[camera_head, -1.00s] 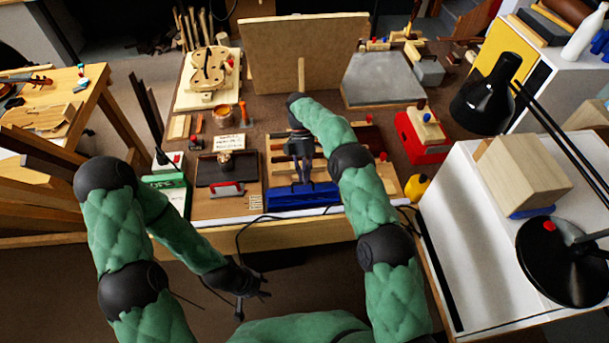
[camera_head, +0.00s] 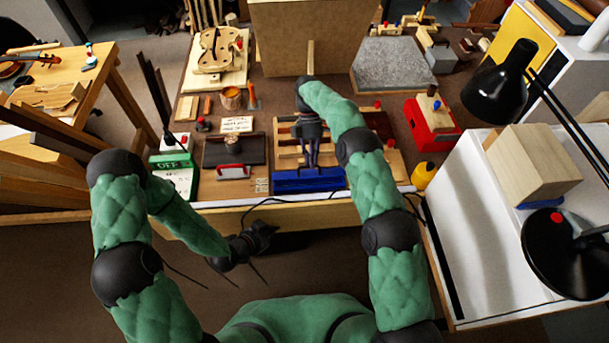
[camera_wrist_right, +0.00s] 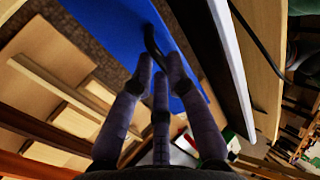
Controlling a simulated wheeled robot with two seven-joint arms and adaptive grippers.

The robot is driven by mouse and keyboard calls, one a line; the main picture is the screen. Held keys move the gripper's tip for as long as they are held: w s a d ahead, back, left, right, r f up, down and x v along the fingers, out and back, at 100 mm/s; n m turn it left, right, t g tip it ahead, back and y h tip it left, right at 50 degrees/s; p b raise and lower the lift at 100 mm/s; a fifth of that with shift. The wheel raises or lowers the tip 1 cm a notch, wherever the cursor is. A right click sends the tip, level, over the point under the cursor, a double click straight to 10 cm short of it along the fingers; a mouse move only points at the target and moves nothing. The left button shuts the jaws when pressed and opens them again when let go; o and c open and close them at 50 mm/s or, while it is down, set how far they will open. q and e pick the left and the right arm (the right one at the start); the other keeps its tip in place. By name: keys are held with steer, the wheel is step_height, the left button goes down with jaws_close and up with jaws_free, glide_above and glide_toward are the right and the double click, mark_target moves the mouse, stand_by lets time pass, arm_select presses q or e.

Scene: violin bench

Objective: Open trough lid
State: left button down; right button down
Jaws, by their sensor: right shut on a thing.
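The blue trough lid (camera_head: 308,182) is at the front edge of the bench, below my right gripper (camera_head: 312,163). In the right wrist view the lid is a flat blue panel (camera_wrist_right: 115,30) with a curved black handle (camera_wrist_right: 151,38). My right gripper (camera_wrist_right: 158,72) is shut on the black handle, its fingers around the handle's lower end. I cannot tell whether the lid is raised at all. My left gripper (camera_head: 257,240) hangs low in front of the bench, away from the lid. It is dark and small, and its jaws are unclear.
A green box (camera_head: 172,160) marked OFF is further left. A yellow bottle (camera_head: 424,175) and a red box (camera_head: 432,127) stand to the right. A cable runs along the front edge.

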arm_select(q)
steer(key=w+d+r+m+t+h, duration=0.1)
steer(key=d+r+m+t+h, duration=0.15)
steer(key=r+m, duration=0.35)
steer(key=w+d+r+m+t+h, duration=0.1)
steer(key=d+r+m+t+h, duration=0.15)
steer(key=r+m, duration=0.35)
steer(key=shift+m+h, duration=0.4)
steer(key=shift+m, duration=0.3)
steer(key=x, duration=0.3)
steer(key=w+a+x, duration=0.1)
steer(key=x, duration=0.3)
steer(key=f+x, duration=0.1)
steer(key=x, duration=0.3)
steer(key=shift+w+a+f, duration=0.1)
steer(key=shift+w+a, duration=0.25)
steer(key=shift+w, duration=0.7)
